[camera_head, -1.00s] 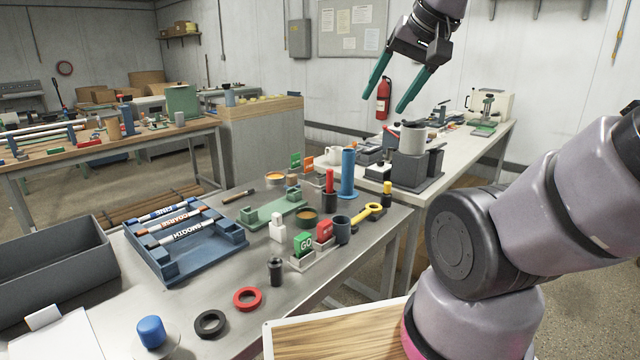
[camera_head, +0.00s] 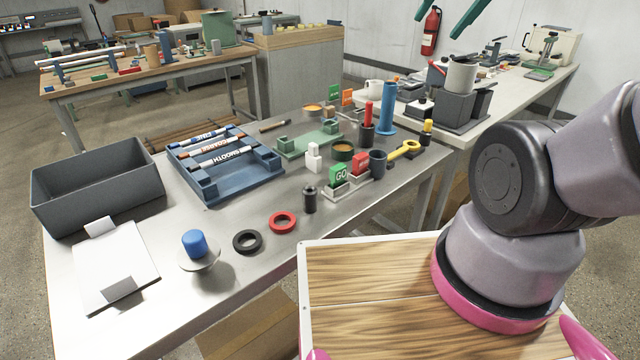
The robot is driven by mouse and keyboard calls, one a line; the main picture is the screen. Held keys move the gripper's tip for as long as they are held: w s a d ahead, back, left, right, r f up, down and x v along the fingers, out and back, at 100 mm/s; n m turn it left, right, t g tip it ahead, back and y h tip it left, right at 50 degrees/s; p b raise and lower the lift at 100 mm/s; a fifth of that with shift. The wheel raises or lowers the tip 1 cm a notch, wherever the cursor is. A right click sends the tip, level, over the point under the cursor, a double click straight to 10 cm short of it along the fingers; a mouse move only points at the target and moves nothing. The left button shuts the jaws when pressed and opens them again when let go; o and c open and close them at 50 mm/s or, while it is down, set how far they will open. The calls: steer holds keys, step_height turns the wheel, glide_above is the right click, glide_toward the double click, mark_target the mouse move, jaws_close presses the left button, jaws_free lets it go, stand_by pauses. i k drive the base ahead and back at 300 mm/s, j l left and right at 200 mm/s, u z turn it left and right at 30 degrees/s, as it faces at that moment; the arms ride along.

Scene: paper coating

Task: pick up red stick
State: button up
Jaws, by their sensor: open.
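A red stick (camera_head: 368,113) stands upright in a dark round holder (camera_head: 367,136) toward the back right of the grey metal table (camera_head: 235,285). It is left of a tall blue cylinder (camera_head: 388,108). My gripper (camera_head: 436,28) shows only as two teal fingers, spread apart, at the top edge. It appears above and to the right of the red stick in the picture, clear of it, with nothing between the fingers. The rest of the gripper is cut off.
A blue rack (camera_head: 225,180) and grey bin (camera_head: 98,188) lie left.

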mark_target(369, 105)
steer(key=i+l+u, duration=0.15)
steer(key=l+u, duration=0.25)
steer(key=l, duration=0.15)
steer(key=i+l+u, duration=0.1)
steer(key=l+u, duration=0.25)
steer(key=l, duration=0.2)
steer(key=l+u, duration=0.4)
steer(key=l, duration=0.2)
